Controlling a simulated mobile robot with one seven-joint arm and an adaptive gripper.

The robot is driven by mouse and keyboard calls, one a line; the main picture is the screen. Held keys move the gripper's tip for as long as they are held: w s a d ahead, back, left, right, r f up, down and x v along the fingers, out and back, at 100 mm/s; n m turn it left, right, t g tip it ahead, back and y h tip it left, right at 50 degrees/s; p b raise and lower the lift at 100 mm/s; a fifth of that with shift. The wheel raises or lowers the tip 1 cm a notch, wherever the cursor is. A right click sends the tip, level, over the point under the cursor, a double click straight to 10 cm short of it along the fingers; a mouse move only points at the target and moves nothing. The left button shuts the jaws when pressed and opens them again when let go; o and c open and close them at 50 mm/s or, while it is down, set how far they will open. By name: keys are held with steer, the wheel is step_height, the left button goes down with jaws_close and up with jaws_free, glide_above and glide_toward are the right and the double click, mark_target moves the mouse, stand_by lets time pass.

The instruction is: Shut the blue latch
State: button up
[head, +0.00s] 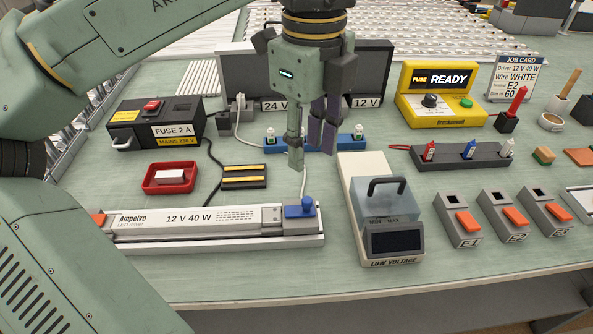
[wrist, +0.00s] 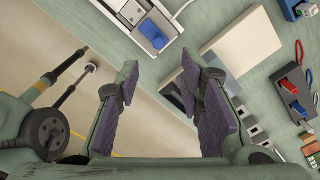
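The blue latch (head: 300,210) sits on the grey right end block of the long white Ampelvo LED driver (head: 190,220). A small knob rises from its flat blue body. I cannot tell from these views whether it is open or shut. In the wrist view the latch (wrist: 152,36) shows at the top, beyond my fingertips. My gripper (head: 310,150) hangs pointing down, above and behind the latch in the head view, and does not touch it. In the wrist view its purple-padded fingers (wrist: 160,78) are spread, with nothing between them.
A low voltage unit (head: 388,210) with a black handle stands right of the latch. A red tray (head: 170,177) and a yellow-striped black block (head: 243,177) lie behind the driver. A blue terminal strip (head: 270,145) is behind my gripper. Bare table lies in front of the driver.

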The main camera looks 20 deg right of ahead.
mark_target(308, 200)
step_height(308, 200, down, 11)
steer(key=shift+s+r+p, duration=0.15)
steer(key=shift+p, duration=0.15)
jaws_close()
stand_by(0.6)
stand_by(0.4)
